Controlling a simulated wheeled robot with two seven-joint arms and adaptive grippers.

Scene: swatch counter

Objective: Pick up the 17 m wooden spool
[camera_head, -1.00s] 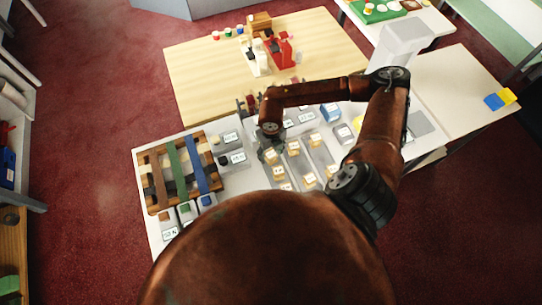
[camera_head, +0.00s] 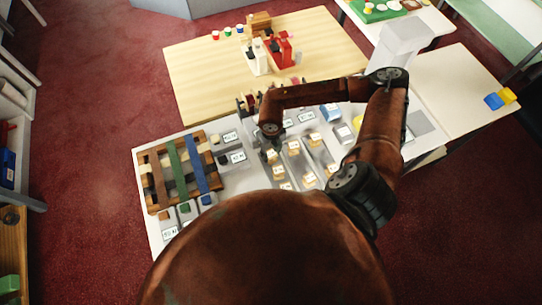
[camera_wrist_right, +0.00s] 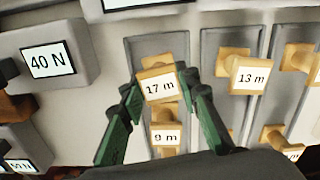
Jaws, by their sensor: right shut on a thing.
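The 17 m wooden spool (camera_wrist_right: 158,86) shows in the right wrist view as a light wooden spool with a white "17 m" label. It is over the grey channel of a rack. My right gripper (camera_wrist_right: 161,80) has its green fingers on both sides of it, shut on it. In the head view my right gripper (camera_head: 268,152) points down at the rack, and the arm partly hides the spool. Whether the spool is clear of the channel I cannot tell. My left gripper is not in view.
The 9 m spool (camera_wrist_right: 165,137) is close below the held spool in the same channel. The 13 m spool (camera_wrist_right: 244,77) is in the channel to the right. A grey 40 N block (camera_wrist_right: 48,62) is to the left. A slatted wooden rack (camera_head: 150,195) with coloured strips stands at the counter's left.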

